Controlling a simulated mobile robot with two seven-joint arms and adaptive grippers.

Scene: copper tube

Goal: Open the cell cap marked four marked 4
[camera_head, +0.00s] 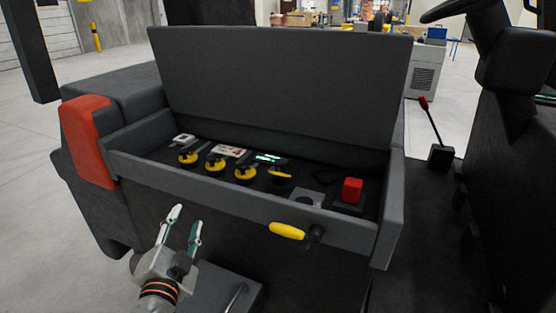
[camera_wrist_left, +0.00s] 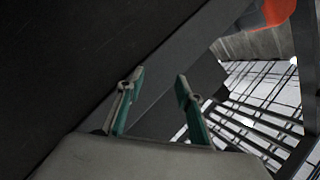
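Several round black and yellow caps sit in a row inside the open dark compartment (camera_head: 235,199): a far left cap (camera_head: 188,158), a second (camera_head: 215,164), a third (camera_head: 245,174) and a rightmost one (camera_head: 280,175). The rightmost shows a thin yellow bar and less yellow rim than the others. Number marks are too small to read, so I cannot tell which is marked 4. My left gripper (camera_head: 186,217) is open and empty, low in front of the compartment's front wall, apart from the caps. In the left wrist view its fingers (camera_wrist_left: 157,85) are spread with nothing between them.
The raised lid (camera_head: 285,85) stands behind the caps. A red block (camera_head: 351,190) is at the compartment's right. A yellow handle (camera_head: 287,231) sticks out from the front wall. A red end piece (camera_head: 88,140) is at left. Open space lies above the caps.

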